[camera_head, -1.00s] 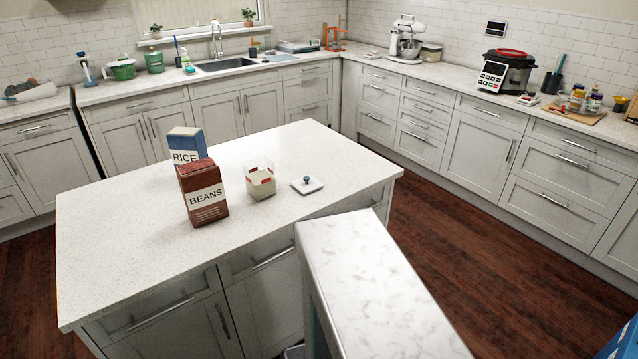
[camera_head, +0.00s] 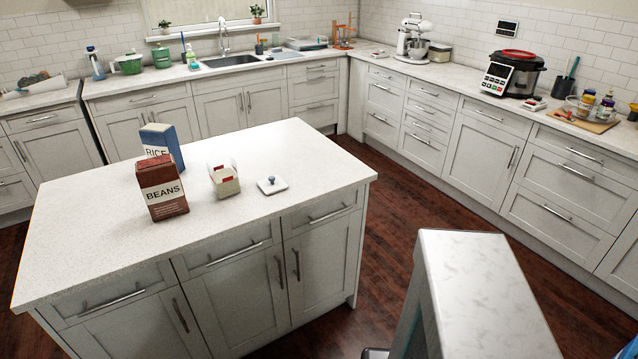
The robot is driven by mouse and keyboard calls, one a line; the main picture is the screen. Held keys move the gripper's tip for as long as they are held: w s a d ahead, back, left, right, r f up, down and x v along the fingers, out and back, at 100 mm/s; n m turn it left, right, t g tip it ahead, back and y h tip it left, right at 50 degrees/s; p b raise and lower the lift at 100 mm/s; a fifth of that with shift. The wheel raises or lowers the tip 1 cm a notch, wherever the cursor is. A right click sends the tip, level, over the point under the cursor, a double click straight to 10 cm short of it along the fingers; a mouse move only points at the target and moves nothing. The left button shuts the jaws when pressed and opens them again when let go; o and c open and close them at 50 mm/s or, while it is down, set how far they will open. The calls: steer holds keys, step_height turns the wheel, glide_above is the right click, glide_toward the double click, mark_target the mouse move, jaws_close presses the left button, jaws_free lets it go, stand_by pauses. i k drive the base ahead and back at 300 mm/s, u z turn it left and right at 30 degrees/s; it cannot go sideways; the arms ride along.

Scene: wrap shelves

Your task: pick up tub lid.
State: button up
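The tub lid (camera_head: 272,185) is a small white square with a blue-grey knob. It lies flat, knob up, on the island top (camera_head: 90,235), near its right end. A clear tub (camera_head: 224,181) with pale contents and a red mark stands just left of the lid, apart from it. My gripper is not in the head view.
A brown BEANS box (camera_head: 162,190) and a blue RICE box (camera_head: 163,146) stand left of the tub. A white marbled top (camera_head: 490,290) rises at the front right. Wood floor (camera_head: 385,200) lies open between the island and the right-hand cabinets.

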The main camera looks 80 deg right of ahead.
mark_target(272, 185)
steer(key=z, duration=0.2)
steer(key=k, duration=0.75)
steer(key=z, duration=0.5)
steer(key=k, duration=0.6)
steer(key=u, duration=0.15)
steer(key=i, duration=0.9)
